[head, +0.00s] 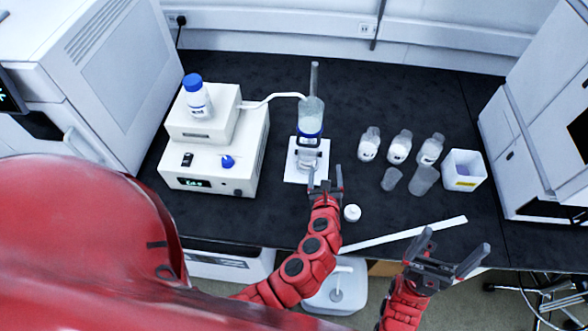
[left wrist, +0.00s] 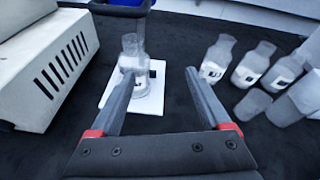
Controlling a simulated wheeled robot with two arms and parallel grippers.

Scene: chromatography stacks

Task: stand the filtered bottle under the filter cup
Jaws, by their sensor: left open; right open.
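The filter cup (head: 311,115), a clear cylinder with a blue ring, is held up by a stand with a white base (head: 293,172). A clear bottle without a cap (head: 308,158) stands upright on that base under the cup; I take it to be the filtered bottle. In the left wrist view the bottle (left wrist: 132,62) stands beyond the fingertips, under the blue ring (left wrist: 122,9). My left gripper (head: 325,180) is open and empty, just in front of the bottle. My right gripper (head: 456,250) is open and empty near the front edge.
A white pump box (head: 240,172) with a blue-capped bottle (head: 197,104) stands left, its tube reaching the cup. Several bottles (head: 400,148), two cups (head: 423,180) and a white bin (head: 462,170) stand right. A white cap (head: 352,213) lies near the front.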

